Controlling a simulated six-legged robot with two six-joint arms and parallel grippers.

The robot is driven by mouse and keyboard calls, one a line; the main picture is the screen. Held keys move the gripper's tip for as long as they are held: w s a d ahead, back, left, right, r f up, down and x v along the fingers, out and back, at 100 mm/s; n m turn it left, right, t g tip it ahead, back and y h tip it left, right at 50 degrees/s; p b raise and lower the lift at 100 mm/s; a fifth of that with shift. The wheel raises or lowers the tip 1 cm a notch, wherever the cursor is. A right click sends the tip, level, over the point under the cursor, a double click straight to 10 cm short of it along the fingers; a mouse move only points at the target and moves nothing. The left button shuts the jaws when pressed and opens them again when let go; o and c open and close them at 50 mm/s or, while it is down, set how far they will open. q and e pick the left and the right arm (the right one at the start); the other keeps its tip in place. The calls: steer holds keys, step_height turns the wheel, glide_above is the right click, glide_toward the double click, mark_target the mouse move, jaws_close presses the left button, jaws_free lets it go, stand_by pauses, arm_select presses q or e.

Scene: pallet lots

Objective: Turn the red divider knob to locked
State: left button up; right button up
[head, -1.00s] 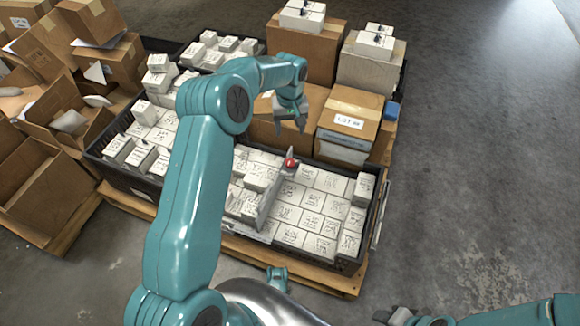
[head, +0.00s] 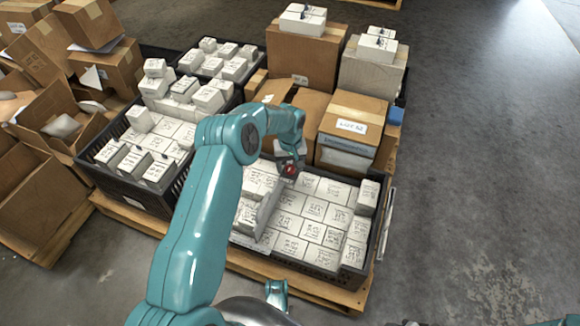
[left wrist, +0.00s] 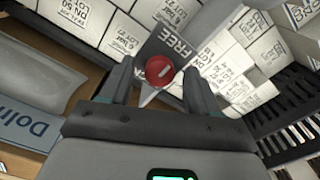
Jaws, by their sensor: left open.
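The red divider knob (head: 289,170) is at the far end of the grey divider (head: 268,208) in the front crate. In the left wrist view the knob (left wrist: 160,70) is round with a pale mark on its face. The word FREE shows on a dark plate (left wrist: 172,48) beside it. A pale pointed piece sticks out below the knob. My left gripper (head: 288,164) is at the knob. In the left wrist view its open fingers (left wrist: 156,82) stand on either side of the knob, with gaps visible. My right gripper does not show clearly.
The black crate (head: 372,222) holds many white boxes around the divider and sits on a wooden pallet (head: 325,291). Brown cartons (head: 352,114) stand just behind the knob. Open cartons (head: 35,190) are at the left. The floor at the right is clear.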

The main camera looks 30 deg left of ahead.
arm_select(q)
steer(key=c, duration=1)
steer(key=shift+c, duration=0.2)
